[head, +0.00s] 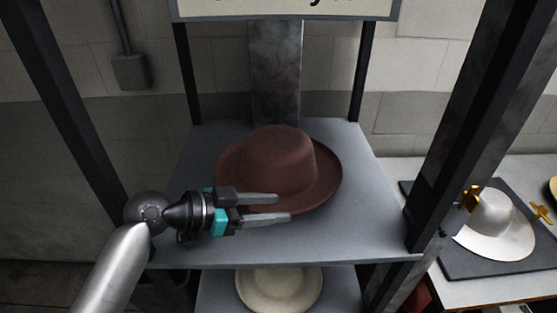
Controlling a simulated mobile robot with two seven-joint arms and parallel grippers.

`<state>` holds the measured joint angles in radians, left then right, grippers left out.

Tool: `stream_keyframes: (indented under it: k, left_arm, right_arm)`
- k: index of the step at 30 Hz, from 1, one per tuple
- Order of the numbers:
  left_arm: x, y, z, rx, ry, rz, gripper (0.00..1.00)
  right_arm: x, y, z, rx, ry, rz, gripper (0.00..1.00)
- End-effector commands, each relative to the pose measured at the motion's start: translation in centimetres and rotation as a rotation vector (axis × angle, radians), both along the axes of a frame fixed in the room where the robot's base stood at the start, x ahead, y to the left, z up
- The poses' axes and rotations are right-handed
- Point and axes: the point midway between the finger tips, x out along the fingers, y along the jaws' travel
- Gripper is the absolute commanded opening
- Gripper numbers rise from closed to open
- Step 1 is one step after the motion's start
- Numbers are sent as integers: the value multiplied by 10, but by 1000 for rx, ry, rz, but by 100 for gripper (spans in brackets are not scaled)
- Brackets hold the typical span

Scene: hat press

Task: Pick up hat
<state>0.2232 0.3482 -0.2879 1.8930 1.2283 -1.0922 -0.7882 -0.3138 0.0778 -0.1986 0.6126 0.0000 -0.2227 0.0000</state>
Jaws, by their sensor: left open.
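A brown brimmed hat (290,158) sits upright on the grey upper shelf (368,220) of a dark metal rack. My left gripper (284,207) comes in from the left over the front of the shelf. Its two fingers are apart and point right, with nothing visible between them. In the picture the fingers overlap the front edge of the brown hat's brim; I cannot tell whether they touch it. My right gripper is not in view.
A cream hat (279,287) lies on the lower shelf. Dark rack posts (75,120) stand at left and right. A white hat (493,222) rests on a dark mat (470,265) on a table at the right. A sign (285,10) hangs above.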

Motion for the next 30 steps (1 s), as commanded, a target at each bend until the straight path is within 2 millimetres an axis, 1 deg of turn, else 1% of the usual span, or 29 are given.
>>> stream_keyframes:
  k: [1, 3, 6, 10, 14, 18, 21, 25, 30]
  left_arm:
    - [3, -9, -1, -3, 0, -2, 50]
    - [7, -16, -5, -3, 1, 1, 50]
    - [10, -23, -9, -1, 0, 0, 50]
    - [12, -27, -12, 1, 0, 0, 50]
    - [16, -38, -16, -3, 2, -1, 50]
    - [23, -53, -23, -3, 2, -1, 50]
    - [28, -61, -29, -2, 2, 1, 50]
    - [31, -68, -32, 0, 0, 1, 50]
    - [31, -68, -33, 1, -1, 1, 50]
  right_arm:
    - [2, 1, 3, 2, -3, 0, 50]
    - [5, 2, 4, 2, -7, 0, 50]
    - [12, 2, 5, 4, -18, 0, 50]
    - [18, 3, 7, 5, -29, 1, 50]
    - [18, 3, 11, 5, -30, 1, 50]
    - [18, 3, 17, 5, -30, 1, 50]
    - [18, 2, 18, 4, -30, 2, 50]
    - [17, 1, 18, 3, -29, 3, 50]
    - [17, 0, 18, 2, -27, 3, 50]
